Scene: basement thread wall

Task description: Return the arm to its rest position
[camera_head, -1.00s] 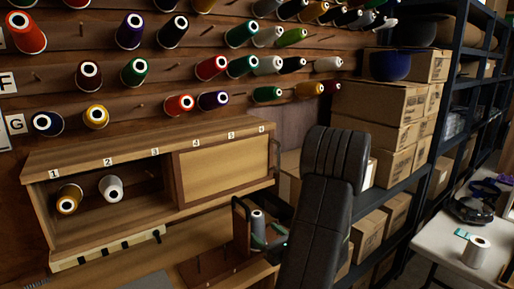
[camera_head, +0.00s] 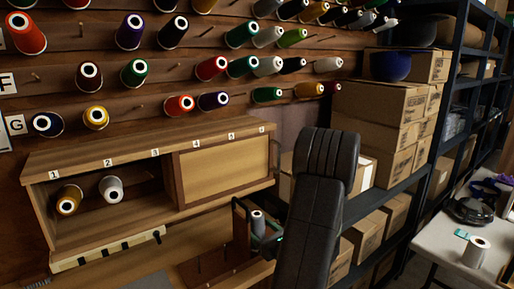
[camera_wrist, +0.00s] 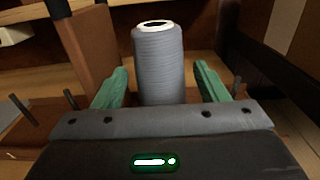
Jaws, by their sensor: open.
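My arm (camera_head: 318,215) rises in front of the shelves in the head view, its dark links bent at the top. My gripper (camera_wrist: 160,80) shows in the wrist view with its two green fingers apart. A grey thread spool (camera_wrist: 160,60) stands upright just beyond and between the fingertips, with space on both sides of it. My arm and gripper hide part of that holder.
Pegged spools cover the wall above. Cardboard boxes (camera_head: 378,112) fill the dark shelf at right. A white table (camera_head: 440,243) with a spool (camera_head: 476,251) stands at lower right.

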